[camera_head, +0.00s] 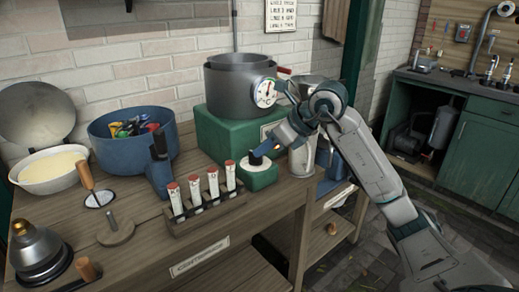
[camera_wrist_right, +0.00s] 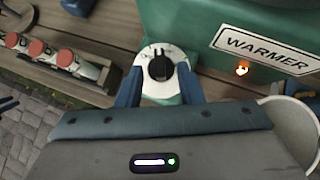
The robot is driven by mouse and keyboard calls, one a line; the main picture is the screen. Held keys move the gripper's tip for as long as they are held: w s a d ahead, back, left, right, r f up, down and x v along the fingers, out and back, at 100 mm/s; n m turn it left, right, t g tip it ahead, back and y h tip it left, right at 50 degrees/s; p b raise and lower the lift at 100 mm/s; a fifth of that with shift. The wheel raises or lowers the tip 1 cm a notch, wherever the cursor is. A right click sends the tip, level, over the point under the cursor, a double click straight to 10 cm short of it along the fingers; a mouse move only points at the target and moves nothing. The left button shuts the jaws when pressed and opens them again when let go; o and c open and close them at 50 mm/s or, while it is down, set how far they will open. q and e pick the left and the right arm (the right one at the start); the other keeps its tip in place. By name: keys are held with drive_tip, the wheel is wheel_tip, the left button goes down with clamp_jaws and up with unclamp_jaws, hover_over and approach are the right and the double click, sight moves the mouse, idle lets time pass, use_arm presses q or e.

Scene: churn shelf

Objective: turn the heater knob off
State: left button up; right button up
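The heater knob is a black knob (camera_wrist_right: 159,68) on a round white dial (camera_wrist_right: 150,88) with small print, on a green block (camera_head: 258,180) at the front of the green warmer box (camera_head: 215,130). In the wrist view its pointer is upright in the picture; the print is too small to read surely. My right gripper (camera_wrist_right: 159,78) is open, with its blue fingers on either side of the knob and gaps visible between. In the head view, the right gripper (camera_head: 265,152) is over the dial and partly hides the knob.
An orange light (camera_wrist_right: 242,69) glows beside the "WARMER" label (camera_wrist_right: 265,50). A grey pot (camera_head: 235,90) with a gauge stands on the warmer. A rack (camera_head: 205,218) of red-capped tubes is left of the dial. A light metal container (camera_head: 302,160) stands close on the right.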

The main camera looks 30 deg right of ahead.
sight(253, 161)
use_arm(q)
drive_tip(key=shift+a+r, duration=0.15)
use_arm(e)
drive_tip(key=shift+x, duration=1.45)
clamp_jaws()
drive_tip(key=shift+w+d+n+g+y, duration=0.1)
drive_tip(key=shift+n+g+y, duration=0.4)
drive_tip(key=shift+n, duration=0.4)
drive_tip(key=shift+r+n+g+y+p, duration=0.1)
drive_tip(key=shift+n+g+y+p, duration=0.3)
drive_tip(key=shift+n+y, duration=0.4)
use_arm(q)
drive_tip(key=shift+s+a+r+g+y, duration=0.3)
drive_tip(key=shift+s+a+r+g, duration=0.1)
drive_tip(key=shift+s+g, duration=0.1)
use_arm(e)
drive_tip(key=shift+n, duration=0.6)
unclamp_jaws()
